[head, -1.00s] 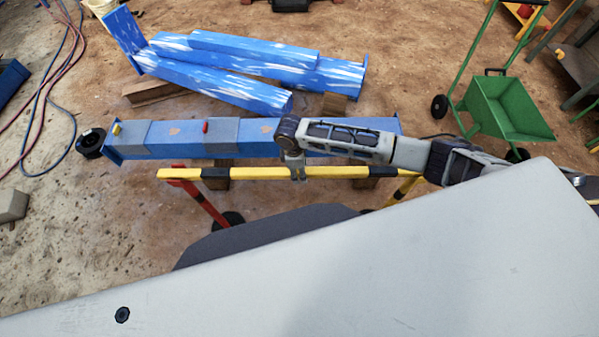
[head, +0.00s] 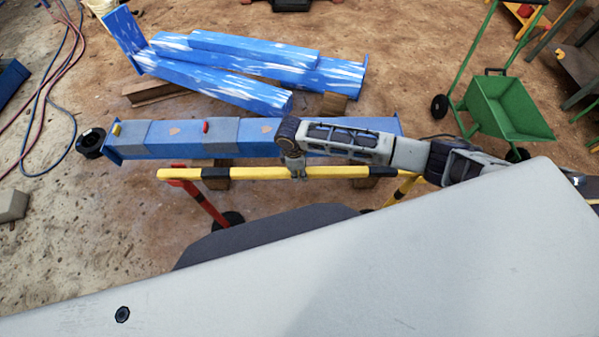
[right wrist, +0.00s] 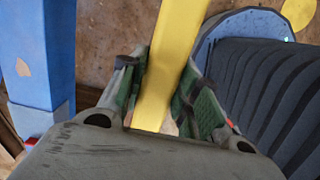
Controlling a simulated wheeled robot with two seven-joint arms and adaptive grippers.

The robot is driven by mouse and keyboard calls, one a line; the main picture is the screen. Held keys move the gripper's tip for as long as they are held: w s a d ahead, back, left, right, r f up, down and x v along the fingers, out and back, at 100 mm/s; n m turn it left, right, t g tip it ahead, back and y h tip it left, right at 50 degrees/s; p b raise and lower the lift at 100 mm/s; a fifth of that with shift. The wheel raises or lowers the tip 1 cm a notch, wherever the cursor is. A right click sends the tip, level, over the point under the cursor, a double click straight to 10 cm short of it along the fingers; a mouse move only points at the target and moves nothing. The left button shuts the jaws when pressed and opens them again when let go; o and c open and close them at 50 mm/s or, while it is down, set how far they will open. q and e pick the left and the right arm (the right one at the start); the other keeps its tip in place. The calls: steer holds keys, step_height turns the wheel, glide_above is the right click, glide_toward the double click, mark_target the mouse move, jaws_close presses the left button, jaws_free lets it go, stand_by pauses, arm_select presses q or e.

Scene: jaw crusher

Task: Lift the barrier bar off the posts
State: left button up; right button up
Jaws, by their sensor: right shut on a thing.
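The barrier bar (head: 262,173) is yellow with dark bands and lies level across the posts. A red post (head: 203,200) stands under its left end and a yellow post (head: 405,188) under its right end. My right gripper (head: 297,173) is shut on the bar near its middle. In the right wrist view the yellow bar (right wrist: 172,60) runs between the two fingers of the gripper (right wrist: 158,105). I cannot tell whether the bar touches the posts. My left gripper is not in view.
A long blue beam (head: 180,146) lies just behind the bar on wooden blocks. More blue beams (head: 240,65) are stacked farther back. A green cart (head: 505,110) stands at the right. Hoses (head: 55,95) lie at the left. Open dirt ground lies at the left front.

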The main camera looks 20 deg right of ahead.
jaws_close()
steer(key=shift+r, duration=0.1)
steer(key=shift+r, duration=5)
